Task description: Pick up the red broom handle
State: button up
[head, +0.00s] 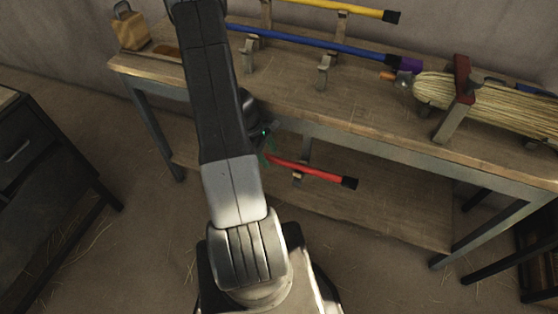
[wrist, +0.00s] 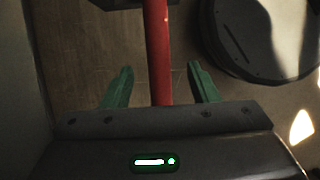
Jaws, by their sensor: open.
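The red broom handle (head: 311,171) has a black end cap and rests on a small metal bracket (head: 299,178) above the lower shelf of the workbench. My arm hides its left part in the head view. In the wrist view the red handle (wrist: 158,50) runs upright down the middle of the picture, between the two green fingers of my gripper (wrist: 160,85). The gripper is open, with a gap on each side of the handle. In the head view my gripper (head: 269,147) is at the handle's left visible end, mostly hidden by my arm.
A blue handle (head: 320,43) and a yellow handle (head: 340,8) rest on brackets on the workbench top (head: 290,85). A straw bundle (head: 500,105) sits in a red clamp (head: 460,85) at right. A dark cabinet (head: 40,150) stands left. The bench edge overhangs the lower shelf (head: 385,215).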

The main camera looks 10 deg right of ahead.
aim_at(283, 159)
jog(key=s+d, duration=0.2)
jog(key=d, duration=0.1)
jog(key=s+d+f, duration=0.1)
jog(key=shift+d, duration=0.25)
jog(key=shift+f, duration=0.1)
grip_shut()
